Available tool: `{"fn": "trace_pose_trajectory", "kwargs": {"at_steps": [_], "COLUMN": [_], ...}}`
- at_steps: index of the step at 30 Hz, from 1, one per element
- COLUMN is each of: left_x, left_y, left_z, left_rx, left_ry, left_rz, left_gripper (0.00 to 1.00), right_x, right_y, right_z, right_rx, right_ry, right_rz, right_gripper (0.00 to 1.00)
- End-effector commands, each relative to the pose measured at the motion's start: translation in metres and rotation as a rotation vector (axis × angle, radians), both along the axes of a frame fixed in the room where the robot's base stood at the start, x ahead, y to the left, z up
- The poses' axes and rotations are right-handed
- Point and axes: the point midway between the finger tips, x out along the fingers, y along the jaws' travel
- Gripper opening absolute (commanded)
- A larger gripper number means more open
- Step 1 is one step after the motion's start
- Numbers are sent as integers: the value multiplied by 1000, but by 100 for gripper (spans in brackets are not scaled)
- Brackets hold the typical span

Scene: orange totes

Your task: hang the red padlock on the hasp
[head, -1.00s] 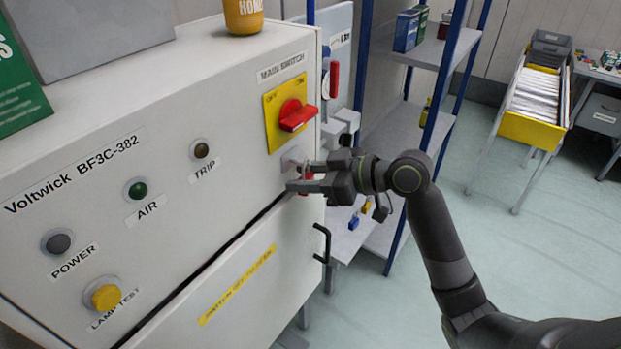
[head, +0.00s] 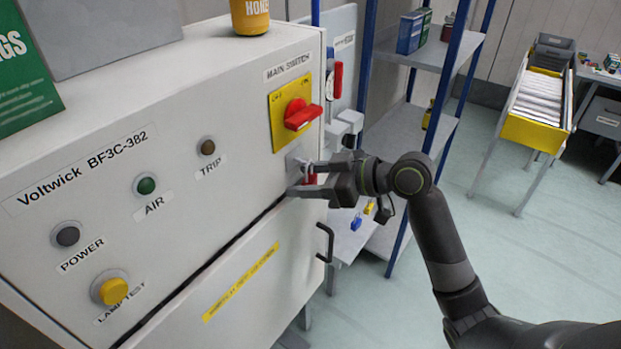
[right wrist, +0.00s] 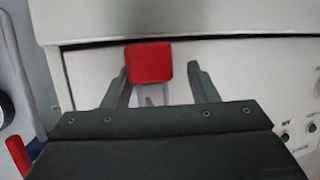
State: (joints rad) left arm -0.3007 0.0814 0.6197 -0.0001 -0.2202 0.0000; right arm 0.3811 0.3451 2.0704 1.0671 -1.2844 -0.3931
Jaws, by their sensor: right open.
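The red padlock (head: 311,179) is at the grey hasp (head: 294,161) on the cabinet front, below the yellow main switch plate. In the right wrist view the red padlock body (right wrist: 150,63) shows with pale shackle bars beside it. It appears to hang from the hasp, but the contact is hidden. My right gripper (head: 303,179) is open, one finger on each side of the padlock. In the right wrist view my right gripper (right wrist: 160,84) has a clear gap between padlock and right finger; the left finger is close to it, touching or not I cannot tell. My left gripper is out of view.
The red switch handle (head: 302,115) sits just above the gripper. A black drawer handle (head: 325,243) is below it. A blue-post shelf (head: 440,55) stands close behind my arm. A honey jar (head: 250,16) is on the cabinet top. Open floor lies to the right.

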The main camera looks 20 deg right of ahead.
Motion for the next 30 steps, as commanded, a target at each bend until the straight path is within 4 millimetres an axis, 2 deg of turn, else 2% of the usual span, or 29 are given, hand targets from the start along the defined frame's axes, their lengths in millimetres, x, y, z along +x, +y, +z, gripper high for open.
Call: {"fn": "trace_pose_trajectory", "kwargs": {"at_steps": [17, 30], "left_x": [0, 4], "left_y": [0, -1], "left_z": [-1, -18], "left_rx": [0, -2], "left_ry": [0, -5], "left_rz": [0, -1], "left_gripper": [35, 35], "right_x": [3, -27], "right_y": [-4, -37], "right_z": [2, 16], "right_rx": [-2, -6], "right_ry": [-9, -11], "right_rz": [-12, -7], "right_gripper": [63, 63]}}
